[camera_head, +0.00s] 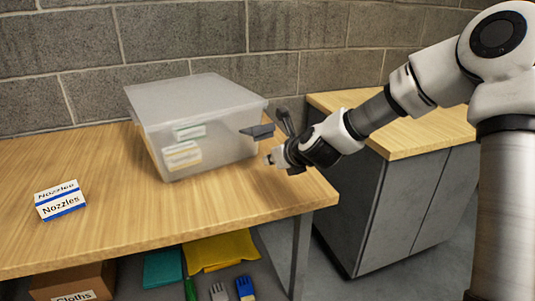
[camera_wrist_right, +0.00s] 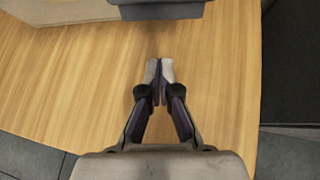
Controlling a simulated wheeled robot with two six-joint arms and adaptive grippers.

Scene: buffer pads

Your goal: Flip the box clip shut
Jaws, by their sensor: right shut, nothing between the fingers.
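A translucent plastic box (camera_head: 200,120) with its lid on stands upright on the wooden table against the brick wall. A dark grey clip (camera_head: 257,131) sticks outward from the box's right side, near the lid's rim. The clip also shows at the top of the right wrist view (camera_wrist_right: 160,10). My right gripper (camera_head: 270,159) is shut and empty. It is beside the box's right side, below and slightly right of the clip, apart from it. In the right wrist view its fingertips (camera_wrist_right: 160,70) meet over bare wood. My left gripper is not in view.
A Nozzles box (camera_head: 60,200) lies at the table's left. Pale packs (camera_head: 182,155) are inside the translucent box. A grey cabinet (camera_head: 385,200) with a wooden top stands right of the table. The table's front middle is clear.

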